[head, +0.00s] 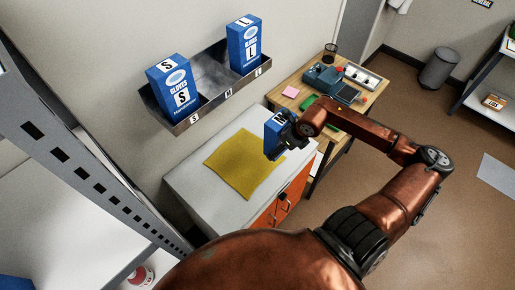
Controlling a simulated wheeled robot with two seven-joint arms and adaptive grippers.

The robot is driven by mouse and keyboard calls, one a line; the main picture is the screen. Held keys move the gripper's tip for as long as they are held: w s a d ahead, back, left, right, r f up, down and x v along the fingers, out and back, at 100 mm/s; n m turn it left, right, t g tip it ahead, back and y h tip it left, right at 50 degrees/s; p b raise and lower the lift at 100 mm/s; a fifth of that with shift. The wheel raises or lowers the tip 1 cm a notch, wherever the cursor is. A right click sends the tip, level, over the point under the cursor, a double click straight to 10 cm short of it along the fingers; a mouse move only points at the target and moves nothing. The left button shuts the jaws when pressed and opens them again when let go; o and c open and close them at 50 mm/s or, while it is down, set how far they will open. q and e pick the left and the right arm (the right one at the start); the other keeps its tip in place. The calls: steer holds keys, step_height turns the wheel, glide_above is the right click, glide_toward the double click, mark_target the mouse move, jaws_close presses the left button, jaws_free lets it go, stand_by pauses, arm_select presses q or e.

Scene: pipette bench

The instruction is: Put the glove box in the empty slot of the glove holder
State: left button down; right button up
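The blue glove box marked M (272,123) is at the dark fingers of my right gripper (278,145), above the right part of the white cabinet top. The gripper appears shut on the box and hides part of it. The metal glove holder (182,126) is on the wall at upper left. A blue box marked S (181,98) stands in its left slot and a blue box marked L (252,52) in its right slot. The middle slot (215,88) between them is empty. My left gripper is not in view.
The white cabinet (190,180) below the holder bears a yellow cloth (240,165). A wooden desk (284,93) with devices, a pink note (290,92) and a wire cup (330,50) stands behind my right arm. A metal shelf frame (70,150) rises at the left.

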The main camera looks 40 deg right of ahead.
steer(key=w+d+f, duration=0.8)
steer(key=shift+w+d+f, duration=0.1)
steer(key=shift+d+f, duration=0.1)
steer(key=shift+d, duration=0.2)
steer(key=shift+w+d+f, duration=0.15)
steer(key=shift+d+f, duration=0.05)
steer(key=shift+f, duration=0.2)
step_height(320, 180, down, 3)
steer(key=shift+d+f, duration=0.1)
steer(key=shift+f, duration=0.05)
